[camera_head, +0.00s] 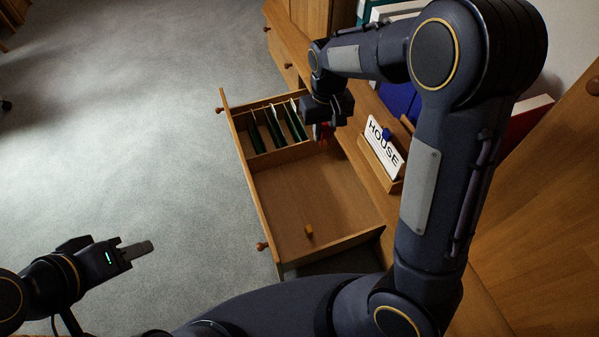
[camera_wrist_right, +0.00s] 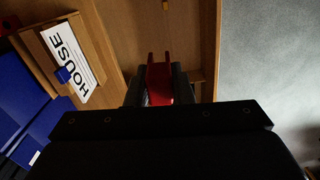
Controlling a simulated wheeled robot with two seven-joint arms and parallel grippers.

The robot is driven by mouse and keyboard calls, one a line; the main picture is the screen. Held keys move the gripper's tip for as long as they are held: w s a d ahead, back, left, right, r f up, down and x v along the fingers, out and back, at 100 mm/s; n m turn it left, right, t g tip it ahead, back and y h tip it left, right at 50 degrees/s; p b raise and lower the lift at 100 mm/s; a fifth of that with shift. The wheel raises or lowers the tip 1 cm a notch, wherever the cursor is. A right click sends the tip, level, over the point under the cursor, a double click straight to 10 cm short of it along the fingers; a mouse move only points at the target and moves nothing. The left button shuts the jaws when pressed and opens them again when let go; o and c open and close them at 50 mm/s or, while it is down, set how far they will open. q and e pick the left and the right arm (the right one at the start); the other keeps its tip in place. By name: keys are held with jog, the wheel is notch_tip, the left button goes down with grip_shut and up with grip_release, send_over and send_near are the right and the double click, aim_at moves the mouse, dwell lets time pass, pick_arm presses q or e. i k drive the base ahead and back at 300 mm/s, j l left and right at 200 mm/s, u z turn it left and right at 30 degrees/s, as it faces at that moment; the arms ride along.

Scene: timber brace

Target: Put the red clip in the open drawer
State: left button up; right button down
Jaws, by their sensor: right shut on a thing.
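The red clip (camera_head: 324,131) is held in my right gripper (camera_head: 321,127), over the back side of the open drawer (camera_head: 305,195). In the right wrist view the red clip (camera_wrist_right: 160,80) sits between the dark fingers, with the drawer's wooden floor (camera_wrist_right: 190,30) behind it. Its height above the drawer is hard to tell. The drawer has a narrow section with green hanging files (camera_head: 275,128) and a larger section with a small yellowish block (camera_head: 309,231). My left gripper (camera_head: 140,250) is over the carpet, away from the drawer; its finger gap does not show.
A "HOUSE" card (camera_head: 385,145) with a blue clip (camera_head: 387,133) stands in a wooden holder on the cabinet beside the drawer. Blue binders (camera_wrist_right: 25,105) stand near it. Much of the drawer's larger section is clear. Open carpet (camera_head: 130,130) lies left of the drawer.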

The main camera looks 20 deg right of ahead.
aim_at(295, 205)
jog(key=j+z, duration=0.35)
jog(key=j, duration=0.35)
jog(key=j+z, duration=0.4)
jog(key=j, duration=0.25)
jog(key=i+j+z, duration=0.5)
jog(key=j, duration=0.15)
jog(key=j+z, duration=0.25)
jog(key=i+j, duration=0.2)
jog(key=i+j+z, duration=0.1)
jog(key=j, duration=0.25)
jog(key=i, duration=0.1)
